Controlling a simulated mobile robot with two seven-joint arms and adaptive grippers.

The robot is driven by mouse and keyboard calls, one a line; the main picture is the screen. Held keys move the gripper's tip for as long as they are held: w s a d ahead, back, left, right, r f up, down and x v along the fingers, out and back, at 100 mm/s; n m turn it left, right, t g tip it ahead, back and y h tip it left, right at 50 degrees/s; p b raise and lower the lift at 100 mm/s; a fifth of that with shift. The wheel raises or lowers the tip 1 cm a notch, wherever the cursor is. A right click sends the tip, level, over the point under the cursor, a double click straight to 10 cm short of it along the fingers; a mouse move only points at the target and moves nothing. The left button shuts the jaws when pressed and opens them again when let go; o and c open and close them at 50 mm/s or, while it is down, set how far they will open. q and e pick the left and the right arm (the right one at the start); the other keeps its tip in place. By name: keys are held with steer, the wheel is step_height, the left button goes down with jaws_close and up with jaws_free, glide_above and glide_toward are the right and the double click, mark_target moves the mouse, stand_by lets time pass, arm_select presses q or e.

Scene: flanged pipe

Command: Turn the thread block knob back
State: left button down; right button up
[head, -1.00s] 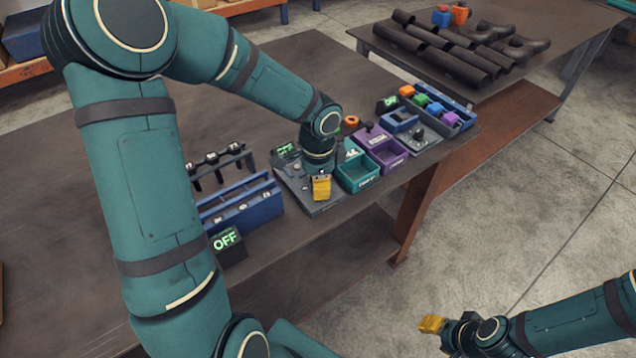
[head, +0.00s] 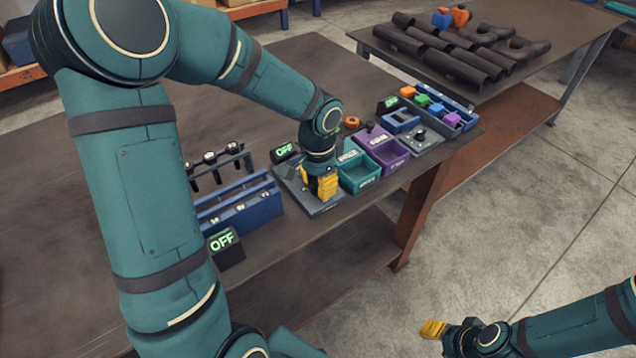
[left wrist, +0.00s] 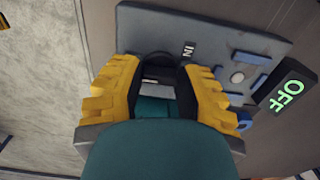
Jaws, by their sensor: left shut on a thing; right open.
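The thread block is a grey plate (head: 327,207) on the table, also filling the upper part of the left wrist view (left wrist: 215,35), with an "IN" label and blue pieces on it. My left gripper (head: 321,187) points down over the plate. In the left wrist view its yellow fingers (left wrist: 160,88) stand on either side of a dark knob (left wrist: 157,70) and are shut on it. The fingers and wrist hide much of the knob. My right gripper (head: 433,329) is open and empty, away from the table at the lower right.
A green-lit "OFF" display (head: 285,151) stands beside the plate; another (head: 224,242) is near the table front. A blue rack (head: 238,206) is to the left. Dark pipes (head: 455,60) lie on the far table.

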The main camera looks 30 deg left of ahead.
arm_select(q)
steer(key=c, duration=0.6)
jaws_free()
step_height(320, 180, up, 12)
steer(key=shift+f, duration=0.1)
stand_by(0.5)
